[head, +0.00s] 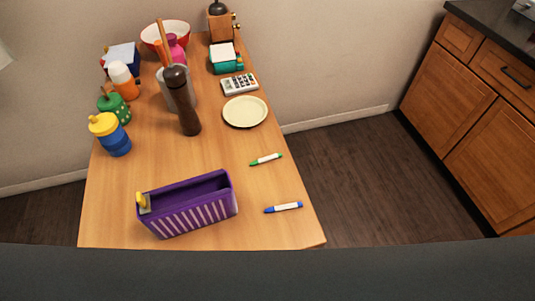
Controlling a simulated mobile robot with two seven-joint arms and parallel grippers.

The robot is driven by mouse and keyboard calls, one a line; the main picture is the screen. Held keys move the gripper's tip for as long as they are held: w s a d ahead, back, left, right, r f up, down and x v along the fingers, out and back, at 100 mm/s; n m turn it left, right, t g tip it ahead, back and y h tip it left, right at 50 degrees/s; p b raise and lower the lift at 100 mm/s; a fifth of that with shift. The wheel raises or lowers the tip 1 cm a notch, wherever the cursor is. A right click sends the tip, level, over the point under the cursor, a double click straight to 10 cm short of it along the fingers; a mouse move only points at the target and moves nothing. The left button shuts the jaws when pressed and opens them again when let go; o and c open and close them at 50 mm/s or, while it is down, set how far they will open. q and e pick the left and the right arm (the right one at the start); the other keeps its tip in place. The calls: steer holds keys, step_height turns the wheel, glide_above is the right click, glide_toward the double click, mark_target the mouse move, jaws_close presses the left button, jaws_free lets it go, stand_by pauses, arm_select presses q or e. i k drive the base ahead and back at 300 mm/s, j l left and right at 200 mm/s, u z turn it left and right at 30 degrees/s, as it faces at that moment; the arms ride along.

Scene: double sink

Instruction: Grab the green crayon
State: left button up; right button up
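The green crayon (266,159) lies flat on the wooden table, near its right edge. It has a white middle with green ends. A similar blue crayon (283,207) with a white middle lies nearer to me, close to the table's right front corner. Neither of my grippers shows in the head view.
A purple striped box (190,211) stands at the table's front left. A cream plate (245,111) and a calculator (240,85) lie beyond the crayon. A dark brown pepper mill (184,105), jars and bowls crowd the back left. The tabletop around the crayons is clear.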

mark_target(272, 157)
steer(key=k+l, duration=0.1)
steer(key=l, duration=0.9)
steer(key=k+l, duration=0.15)
steer(key=l, duration=0.35)
steer(key=k+l, duration=0.1)
steer(key=l, duration=0.35)
steer(key=i+j, duration=0.35)
steer(key=i+j+u, duration=0.05)
steer(key=i, duration=0.05)
